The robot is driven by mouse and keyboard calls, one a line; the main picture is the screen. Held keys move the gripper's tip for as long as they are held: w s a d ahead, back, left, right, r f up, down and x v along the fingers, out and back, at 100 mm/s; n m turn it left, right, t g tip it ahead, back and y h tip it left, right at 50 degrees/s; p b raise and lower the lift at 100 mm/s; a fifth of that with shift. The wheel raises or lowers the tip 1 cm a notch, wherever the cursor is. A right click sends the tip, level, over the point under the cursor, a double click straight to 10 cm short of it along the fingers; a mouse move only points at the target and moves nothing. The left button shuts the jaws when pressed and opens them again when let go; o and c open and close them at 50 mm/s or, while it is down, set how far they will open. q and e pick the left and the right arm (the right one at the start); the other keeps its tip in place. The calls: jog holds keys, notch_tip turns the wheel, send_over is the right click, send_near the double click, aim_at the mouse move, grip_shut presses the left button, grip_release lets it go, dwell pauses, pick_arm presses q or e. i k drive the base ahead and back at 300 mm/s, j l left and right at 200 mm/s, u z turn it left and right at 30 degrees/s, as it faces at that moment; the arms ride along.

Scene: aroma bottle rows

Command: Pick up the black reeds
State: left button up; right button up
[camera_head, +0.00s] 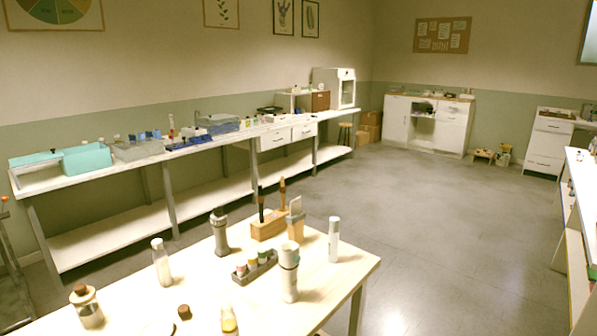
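No bundle that I can clearly tell as the black reeds shows. A thin dark upright item (261,207) stands at the left of a wooden block holder (268,228) on the near table; it is too small to tell whether it is the reeds. A brown-topped upright item (282,193) stands in the same holder. Neither of my grippers is in view.
The near table (330,268) holds a dark grey bottle (219,232), white-capped bottles (333,239), a white cylinder (289,272), a small rack (254,268) and a corked jar (86,306). A long bench (90,178) lines the left wall. The floor (430,220) beyond is clear.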

aim_at(260, 198)
jog(key=i+l+z, duration=0.35)
jog(key=l, duration=0.2)
jog(key=i+l+z, duration=0.65)
jog(key=i, duration=0.35)
jog(key=i+l+z, duration=0.2)
jog(key=i+z, duration=0.15)
jog(key=i, duration=0.15)
jog(key=i+j+u, duration=0.1)
jog(key=i+u, duration=0.25)
jog(key=i, duration=0.15)
jog(key=i+u, duration=0.4)
jog(key=i+l+u, duration=0.35)
jog(key=i, duration=0.25)
jog(key=i+j+u, duration=0.15)
jog(key=i+u, duration=0.75)
jog(key=i+l+u, duration=0.1)
jog(key=i+u, duration=0.2)
jog(key=u, duration=0.15)
jog(key=i+l+u, duration=0.25)
jog(key=u, duration=0.2)
jog(key=i, duration=0.1)
